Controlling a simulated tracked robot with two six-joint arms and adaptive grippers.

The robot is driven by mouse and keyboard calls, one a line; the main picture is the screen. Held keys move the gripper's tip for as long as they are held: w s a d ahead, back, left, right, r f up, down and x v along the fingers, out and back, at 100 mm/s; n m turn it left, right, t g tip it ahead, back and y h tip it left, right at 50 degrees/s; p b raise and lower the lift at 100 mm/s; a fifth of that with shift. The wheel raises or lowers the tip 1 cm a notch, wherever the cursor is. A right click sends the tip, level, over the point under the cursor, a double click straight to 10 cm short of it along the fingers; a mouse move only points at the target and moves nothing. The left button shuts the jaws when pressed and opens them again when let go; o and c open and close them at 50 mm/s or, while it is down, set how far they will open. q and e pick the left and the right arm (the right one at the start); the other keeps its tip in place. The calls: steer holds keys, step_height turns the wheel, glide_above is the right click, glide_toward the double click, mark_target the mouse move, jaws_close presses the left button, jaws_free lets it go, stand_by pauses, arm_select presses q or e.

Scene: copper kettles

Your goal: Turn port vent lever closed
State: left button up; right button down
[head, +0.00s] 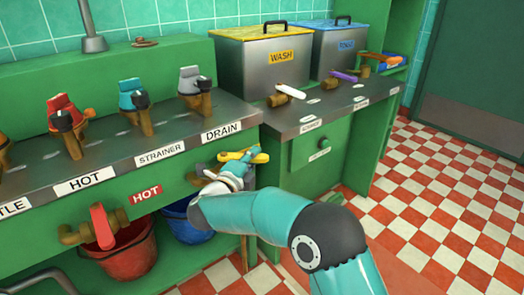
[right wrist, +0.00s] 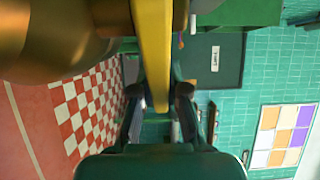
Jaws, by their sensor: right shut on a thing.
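A yellow lever (head: 246,155) shows on the front of the green counter, below the DRAIN label. No readable label marks it as the port vent lever. My right gripper (head: 234,170) is at this lever, and my right arm partly covers the area around it. In the right wrist view the yellow lever (right wrist: 153,45) runs down between the two fingers of the right gripper (right wrist: 160,98), which is shut on it. A brass fitting (right wrist: 50,35) fills the upper left of that view. My left gripper is out of view.
A red-handled valve (head: 102,226) labelled HOT is to the left, above a red bucket (head: 122,246). A blue bucket (head: 186,218) stands behind my right arm. Several taps line the counter (head: 110,152). The checkered floor (head: 440,200) at right is clear.

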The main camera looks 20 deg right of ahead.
mark_target(257, 162)
steer(key=shift+s+a+f+m+g+h+p, duration=0.1)
steer(key=shift+s+a+m+g+h+p, duration=0.25)
steer(key=shift+s+m+g+h+p, duration=0.45)
steer(key=shift+s+a+f+m+g+h+p, duration=0.1)
steer(key=shift+s+a+m+g+h+p, duration=0.3)
steer(key=shift+m+g+h, duration=0.75)
steer(key=shift+s+a+m+g+h+p, duration=0.25)
steer(key=shift+s+m+g+h+p, duration=0.35)
steer(key=shift+g, duration=0.75)
steer(key=shift+w, duration=0.15)
steer(key=shift+f+g, duration=0.1)
steer(key=shift+g, duration=0.2)
steer(key=c, duration=1.2)
jaws_free()
steer(key=shift+o, duration=0.2)
steer(key=shift+m, duration=0.25)
